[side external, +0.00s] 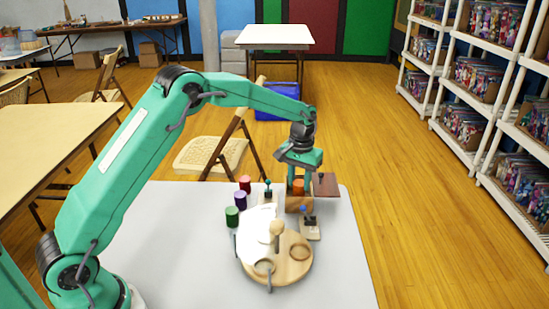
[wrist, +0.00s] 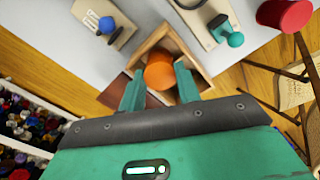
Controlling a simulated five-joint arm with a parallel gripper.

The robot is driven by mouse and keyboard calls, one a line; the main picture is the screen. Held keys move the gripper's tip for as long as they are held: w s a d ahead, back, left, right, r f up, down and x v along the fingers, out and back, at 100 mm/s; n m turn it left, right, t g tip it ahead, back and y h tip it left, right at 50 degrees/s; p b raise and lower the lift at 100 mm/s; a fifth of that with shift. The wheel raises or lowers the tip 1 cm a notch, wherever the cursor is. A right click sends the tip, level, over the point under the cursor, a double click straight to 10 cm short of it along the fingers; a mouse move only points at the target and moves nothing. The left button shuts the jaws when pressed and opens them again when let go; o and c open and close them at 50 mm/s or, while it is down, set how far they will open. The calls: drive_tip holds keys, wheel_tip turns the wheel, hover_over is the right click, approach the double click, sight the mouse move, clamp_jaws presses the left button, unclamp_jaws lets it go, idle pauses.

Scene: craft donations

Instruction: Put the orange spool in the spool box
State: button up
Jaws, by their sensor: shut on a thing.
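The orange spool (side external: 298,186) is between the fingers of my gripper (side external: 298,178), which is shut on it. In the wrist view the orange spool (wrist: 160,73) sits between the two green fingertips of my gripper (wrist: 159,82). The spool box (side external: 299,204) is a small open wooden box right under my gripper. In the wrist view the walls of the spool box (wrist: 197,62) surround the spool on the visible sides. The spool is at the box opening, its lower part hidden by the front wall. I cannot tell whether it touches the box floor.
Red (side external: 245,183), purple (side external: 240,200) and green (side external: 232,217) spools stand left of the box. A round wooden board (side external: 290,268) lies in front. A small stand with a blue knob (side external: 308,226) is close to the box, and a brown square piece (side external: 326,184) is beside it.

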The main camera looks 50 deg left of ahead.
drive_tip(key=shift+f, duration=0.5)
drive_tip(key=o, duration=0.9)
drive_tip(key=shift+a, duration=0.1)
drive_tip(key=shift+r, duration=0.1)
drive_tip(key=shift+r, duration=3.7)
